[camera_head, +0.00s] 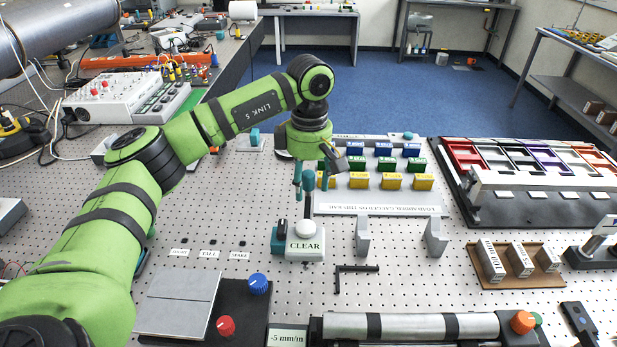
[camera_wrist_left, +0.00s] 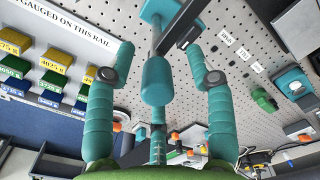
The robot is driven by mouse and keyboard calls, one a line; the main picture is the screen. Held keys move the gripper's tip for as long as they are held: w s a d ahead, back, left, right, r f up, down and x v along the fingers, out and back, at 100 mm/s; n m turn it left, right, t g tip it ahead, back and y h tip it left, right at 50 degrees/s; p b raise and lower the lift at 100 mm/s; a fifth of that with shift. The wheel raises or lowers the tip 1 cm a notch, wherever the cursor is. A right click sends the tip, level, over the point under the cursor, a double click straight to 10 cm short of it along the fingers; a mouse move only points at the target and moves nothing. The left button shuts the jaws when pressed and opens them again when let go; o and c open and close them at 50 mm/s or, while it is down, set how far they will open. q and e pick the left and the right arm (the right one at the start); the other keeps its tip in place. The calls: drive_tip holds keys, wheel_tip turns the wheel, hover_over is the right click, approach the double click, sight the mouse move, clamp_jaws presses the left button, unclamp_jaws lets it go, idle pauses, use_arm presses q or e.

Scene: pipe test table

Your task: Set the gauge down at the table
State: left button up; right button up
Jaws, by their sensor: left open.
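The gauge shows as a teal cylindrical handle (camera_wrist_left: 157,82) on a thin stem, between the fingers of my left gripper (camera_wrist_left: 160,45) in the left wrist view. The fingers are wide apart, with a gap on each side of the handle. In the head view my left gripper (camera_head: 310,188) points down behind the white CLEAR box, with the gauge handle (camera_head: 308,181) upright between its fingers. The gauge's lower end is hidden behind the CLEAR box, so I cannot tell its contact with the table (camera_head: 215,275). My right gripper is not in view.
The white CLEAR box (camera_head: 305,246) stands just in front of the gauge. Two grey upright brackets (camera_head: 434,237) stand to its right. Rows of coloured blocks (camera_head: 391,181) lie behind.

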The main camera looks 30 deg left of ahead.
use_arm(q)
wheel_tip(320, 180, up, 12)
drive_tip(key=shift+r, duration=0.25)
